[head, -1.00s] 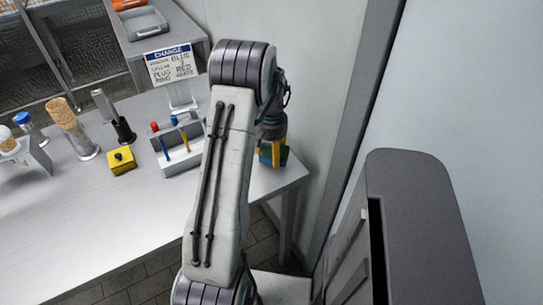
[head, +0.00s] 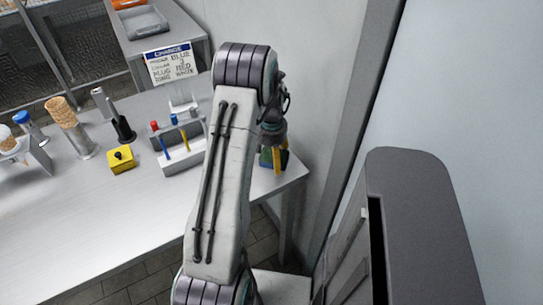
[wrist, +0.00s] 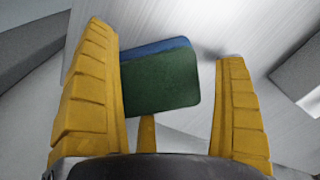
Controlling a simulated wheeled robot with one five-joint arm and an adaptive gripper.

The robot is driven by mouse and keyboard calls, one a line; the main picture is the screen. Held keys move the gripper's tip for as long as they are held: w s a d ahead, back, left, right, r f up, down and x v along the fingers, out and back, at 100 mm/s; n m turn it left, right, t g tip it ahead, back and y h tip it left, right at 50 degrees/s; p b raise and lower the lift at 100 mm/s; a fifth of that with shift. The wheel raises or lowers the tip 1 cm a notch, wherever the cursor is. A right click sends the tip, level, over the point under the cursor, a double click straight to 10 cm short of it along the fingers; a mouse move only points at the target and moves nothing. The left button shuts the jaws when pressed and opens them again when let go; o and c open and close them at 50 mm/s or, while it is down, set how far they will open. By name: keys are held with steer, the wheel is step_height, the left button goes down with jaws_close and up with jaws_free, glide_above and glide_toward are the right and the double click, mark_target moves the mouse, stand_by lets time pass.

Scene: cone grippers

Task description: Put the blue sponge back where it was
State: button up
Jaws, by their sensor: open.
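The blue sponge (wrist: 165,82) shows a dark green face and a thin blue edge in the wrist view. It lies between the yellow fingers of my gripper (wrist: 165,45), close to the left finger with a clear gap to the right one. A third yellow finger shows below it. My gripper is open. In the head view my gripper (head: 278,162) is low at the right end of the table, with parts of the sponge (head: 265,160) showing beside a finger. Whether the sponge touches the table or the left finger I cannot tell.
A sign (head: 172,63) stands behind. The wall is close on the right.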

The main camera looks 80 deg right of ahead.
mark_target(271, 155)
steer(key=shift+r, duration=0.1)
step_height(271, 155, up, 12)
stand_by(0.8)
steer(key=shift+w+r, duration=0.1)
steer(key=w+a+r+n, duration=0.2)
steer(key=w+a+r, duration=0.15)
steer(key=w, duration=0.45)
steer(key=w+a+r+n, duration=0.25)
steer(key=w+a, duration=0.25)
steer(key=w, duration=0.3)
steer(key=w+a+r+n+t+h, duration=0.1)
steer(key=w+a+r+n, duration=0.1)
steer(key=w+a, duration=0.3)
steer(key=w+a+r+n, duration=0.1)
steer(key=w+a+n, duration=0.2)
steer(key=a, duration=0.4)
steer(key=s+a+n, duration=0.1)
steer(key=a+n, duration=0.2)
steer(key=a, duration=0.5)
steer(key=s+a+n+t, duration=0.1)
steer(key=s+a+n, duration=0.1)
steer(key=a, duration=0.6)
steer(key=s+a+n+t+y, duration=0.1)
steer(key=a+n, duration=0.3)
steer(key=a, duration=0.5)
steer(key=shift+s, duration=0.3)
